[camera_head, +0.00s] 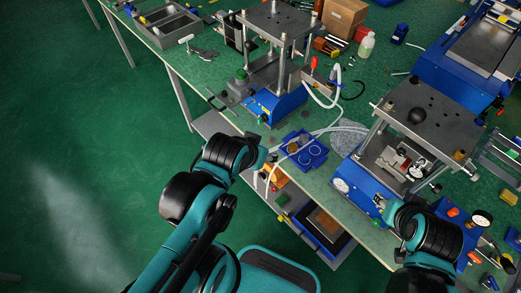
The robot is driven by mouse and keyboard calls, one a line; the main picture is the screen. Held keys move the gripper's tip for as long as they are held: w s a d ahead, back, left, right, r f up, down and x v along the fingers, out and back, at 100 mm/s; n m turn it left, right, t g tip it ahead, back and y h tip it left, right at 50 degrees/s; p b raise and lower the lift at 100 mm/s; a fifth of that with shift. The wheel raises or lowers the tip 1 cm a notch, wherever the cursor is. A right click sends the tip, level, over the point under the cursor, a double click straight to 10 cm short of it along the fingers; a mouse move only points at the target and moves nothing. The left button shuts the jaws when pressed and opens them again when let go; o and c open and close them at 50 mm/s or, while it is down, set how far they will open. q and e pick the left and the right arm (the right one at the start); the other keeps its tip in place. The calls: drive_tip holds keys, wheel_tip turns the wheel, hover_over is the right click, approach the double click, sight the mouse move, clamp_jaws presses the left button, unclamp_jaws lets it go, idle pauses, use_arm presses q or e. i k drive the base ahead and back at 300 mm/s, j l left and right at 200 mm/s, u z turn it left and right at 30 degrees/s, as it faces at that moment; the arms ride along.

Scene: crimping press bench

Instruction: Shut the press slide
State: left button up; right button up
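A press with a steel top plate on posts and a blue base (277,103) stands at the upper middle of the bench. A slide with a dark bar handle (214,101) sticks out from its left side, over the bench edge. A second press (430,115) with a blue base stands at the right; parts lie on its inner plate. My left gripper (268,160) is near the bench's front edge, below and right of the slide handle and apart from it. My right gripper (383,207) is close to the right press's front; contact is unclear. Both grippers' fingers are small and mostly hidden.
A blue bin (304,152) with round parts sits between the presses, with white hoses beside it. A grey divided tray (170,25), a cardboard box (344,16) and a bottle (367,44) stand farther back. Green floor (90,170) is clear at left.

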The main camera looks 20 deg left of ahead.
sight(240, 93)
drive_tip(key=u, duration=1.3)
drive_tip(key=i+j+z, duration=0.1)
drive_tip(key=j, duration=0.25)
drive_tip(key=i+j+z, duration=0.15)
drive_tip(key=i+j, duration=0.1)
drive_tip(key=j, duration=0.1)
